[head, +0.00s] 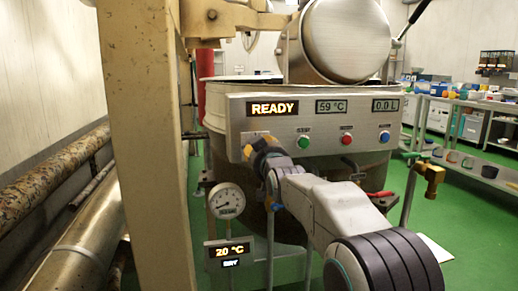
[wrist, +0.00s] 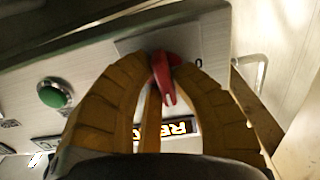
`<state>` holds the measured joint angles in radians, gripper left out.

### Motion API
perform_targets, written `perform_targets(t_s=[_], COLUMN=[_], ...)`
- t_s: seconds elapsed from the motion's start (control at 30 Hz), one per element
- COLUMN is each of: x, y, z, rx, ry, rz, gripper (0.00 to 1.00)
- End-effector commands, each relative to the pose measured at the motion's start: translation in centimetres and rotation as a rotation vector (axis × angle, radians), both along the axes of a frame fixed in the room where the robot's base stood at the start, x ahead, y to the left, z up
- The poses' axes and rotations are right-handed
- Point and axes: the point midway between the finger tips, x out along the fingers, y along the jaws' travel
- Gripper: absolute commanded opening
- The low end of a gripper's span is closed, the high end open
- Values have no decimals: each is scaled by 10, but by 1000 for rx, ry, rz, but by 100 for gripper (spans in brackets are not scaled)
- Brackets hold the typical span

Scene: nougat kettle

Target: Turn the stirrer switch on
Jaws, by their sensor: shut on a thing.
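The stirrer switch is a small red knob (wrist: 164,78) on a pale plate of the control panel (wrist: 215,25) in the wrist view. My gripper (wrist: 163,70) has its two yellow-brown fingers closed around the knob from both sides. In the head view my gripper (head: 262,148) is at the left part of the metal control panel (head: 340,139), just below the READY display (head: 273,108). The switch is hidden behind my gripper there.
Green (head: 303,142), red (head: 347,138) and blue (head: 384,136) buttons sit to the right on the panel. A cream post (head: 150,130) stands close on the left. A round gauge (head: 227,201) and a 20 °C display (head: 229,250) are below. A brass valve (head: 432,175) is at right.

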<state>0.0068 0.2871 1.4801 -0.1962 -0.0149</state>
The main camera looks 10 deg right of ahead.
Motion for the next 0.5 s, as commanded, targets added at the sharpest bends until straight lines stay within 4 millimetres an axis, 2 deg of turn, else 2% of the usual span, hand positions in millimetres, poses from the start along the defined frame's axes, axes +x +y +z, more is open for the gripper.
perform_targets(t_s=[0.5], x=[0], y=[2], z=[1], rx=[32], ry=[-2], rz=[3], gripper=[0])
